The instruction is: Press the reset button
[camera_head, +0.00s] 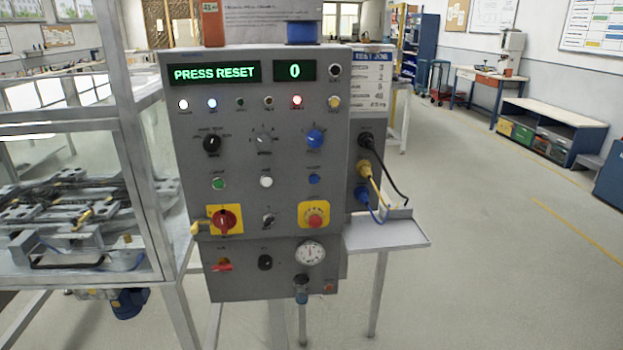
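A grey control panel (240,145) stands upright straight ahead. Its green display (217,73) reads "PRESS RESET", and a smaller display (295,71) beside it reads "0". A row of small buttons crosses the middle: a green button (218,184), a white button (266,182) and a blue button (314,179). Their labels are too small to read, so I cannot tell from the lettering which one is reset. Neither of my grippers is in view.
Above the buttons are a blue knob (314,139) and dark knobs. Below are a red-yellow rotary switch (224,219) and an emergency-stop button (315,215). A glazed machine frame (140,150) stands left. A small shelf (395,235) with cables juts out right. Floor further right is clear.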

